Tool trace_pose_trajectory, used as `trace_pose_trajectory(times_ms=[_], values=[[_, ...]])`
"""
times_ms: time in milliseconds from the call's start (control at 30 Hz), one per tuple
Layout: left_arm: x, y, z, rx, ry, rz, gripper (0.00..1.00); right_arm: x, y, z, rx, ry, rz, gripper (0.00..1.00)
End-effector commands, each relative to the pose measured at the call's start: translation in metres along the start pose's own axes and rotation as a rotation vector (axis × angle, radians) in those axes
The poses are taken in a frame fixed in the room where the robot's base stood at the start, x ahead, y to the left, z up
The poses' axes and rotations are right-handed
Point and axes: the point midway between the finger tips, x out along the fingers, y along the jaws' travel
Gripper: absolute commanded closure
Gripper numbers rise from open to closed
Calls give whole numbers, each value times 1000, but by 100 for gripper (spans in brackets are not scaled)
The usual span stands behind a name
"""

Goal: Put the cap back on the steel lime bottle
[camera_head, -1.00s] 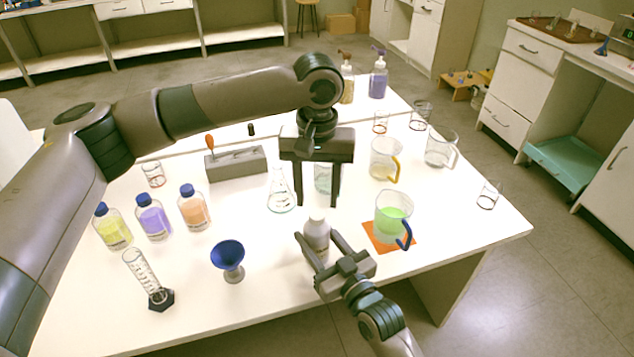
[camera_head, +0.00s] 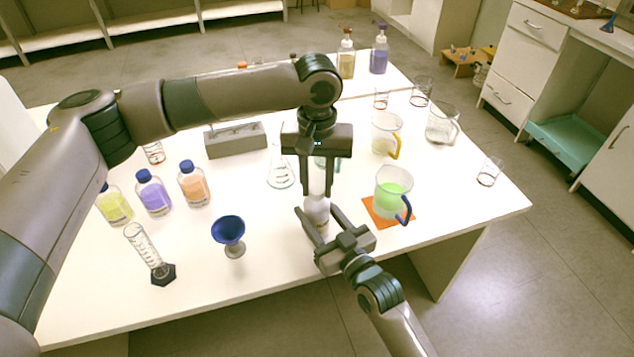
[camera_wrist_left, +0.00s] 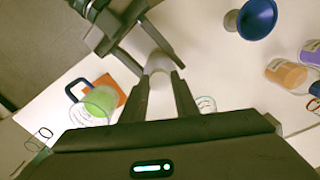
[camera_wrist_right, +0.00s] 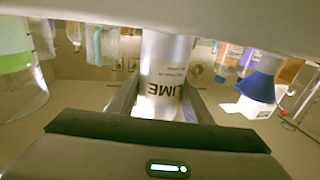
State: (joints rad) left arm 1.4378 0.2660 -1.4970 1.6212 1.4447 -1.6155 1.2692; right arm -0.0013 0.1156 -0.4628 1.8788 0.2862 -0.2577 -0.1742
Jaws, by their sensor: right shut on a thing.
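The pale steel lime bottle (camera_head: 317,211) stands upright near the front of the table, between the fingers of my right gripper (camera_head: 318,222), which is shut on it. Its dark lime label shows partly in the right wrist view, on the bottle's side (camera_wrist_right: 163,80). My left gripper (camera_head: 317,193) points straight down over the bottle top. In the left wrist view its fingertips (camera_wrist_left: 162,74) are a little apart at the bottle top (camera_wrist_left: 158,62). Whether they grip it is unclear. The cap cannot be made out; the fingers cover the bottle's top.
A jug of green liquid (camera_head: 393,193) stands on an orange mat (camera_head: 376,215) close right of the bottle. A blue funnel (camera_head: 228,231), a measuring cylinder (camera_head: 148,250) and blue-capped bottles stand left. A conical flask (camera_head: 281,172) is behind. The table's front edge is close.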

Motion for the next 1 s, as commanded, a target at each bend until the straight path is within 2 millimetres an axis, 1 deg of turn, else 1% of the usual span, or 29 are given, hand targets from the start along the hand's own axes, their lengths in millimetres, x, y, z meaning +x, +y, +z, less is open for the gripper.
trace_pose_trajectory(times_ms=[200,267,367,467,1000], values=[[0,0,0,12,0,0,100,0,0,0,0,0,0,100],[0,0,0,38,0,1,100,0,0,0,0,0,0,100],[0,0,0,123,-1,1,100,0,0,0,0,0,0,100],[0,0,0,255,-1,1,100,0,0,0,0,0,0,100],[1,0,0,1078,-1,0,100,0,0,0,0,-1,0,100]])
